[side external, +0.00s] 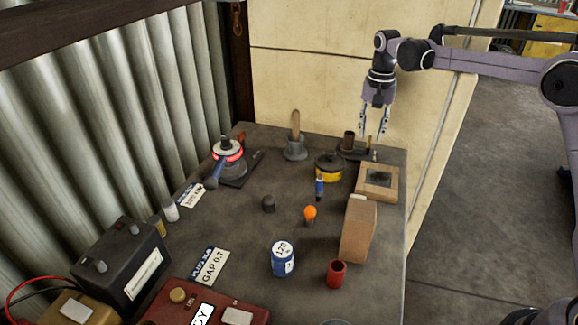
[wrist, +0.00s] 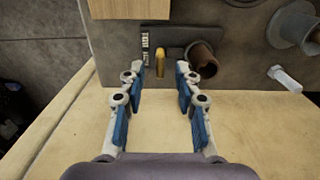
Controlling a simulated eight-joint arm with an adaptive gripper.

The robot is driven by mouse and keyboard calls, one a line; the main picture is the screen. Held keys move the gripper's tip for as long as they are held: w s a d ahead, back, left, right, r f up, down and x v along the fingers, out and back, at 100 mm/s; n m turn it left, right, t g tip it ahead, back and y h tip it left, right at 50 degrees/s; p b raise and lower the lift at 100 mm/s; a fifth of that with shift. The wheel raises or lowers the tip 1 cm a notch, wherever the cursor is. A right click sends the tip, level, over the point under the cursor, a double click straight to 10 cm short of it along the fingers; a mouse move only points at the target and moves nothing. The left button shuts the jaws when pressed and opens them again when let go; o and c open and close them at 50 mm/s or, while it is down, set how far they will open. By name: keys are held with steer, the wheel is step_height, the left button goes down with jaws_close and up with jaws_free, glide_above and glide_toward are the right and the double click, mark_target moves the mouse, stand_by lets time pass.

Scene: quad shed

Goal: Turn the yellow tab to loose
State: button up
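The yellow tab (wrist: 160,62) stands on a dark fixture (wrist: 182,35) near the table edge, beside a brown tube (wrist: 204,62). A small marked strip (wrist: 146,48) is on the tab's other side. In the wrist view the tab points roughly along the fingers. In the side view the tab (side external: 369,142) is small, and its exact turn is hard to tell. My gripper (wrist: 160,78) is open and empty, with blue-padded fingers. In the wrist view the tab lies between the fingertip lines, just beyond them. In the side view my gripper (side external: 372,134) hangs above the fixture, pointing down.
A wooden-framed box (side external: 364,192) and a yellow-black tin (side external: 329,177) sit close to the fixture. A grey holder with a wooden handle (side external: 295,127) stands to the left. A tan block (side external: 358,232), a blue-white can (side external: 283,262) and a red cup (side external: 337,275) are nearer the front.

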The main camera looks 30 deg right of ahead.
steer(key=shift+f, duration=1.05)
jaws_close()
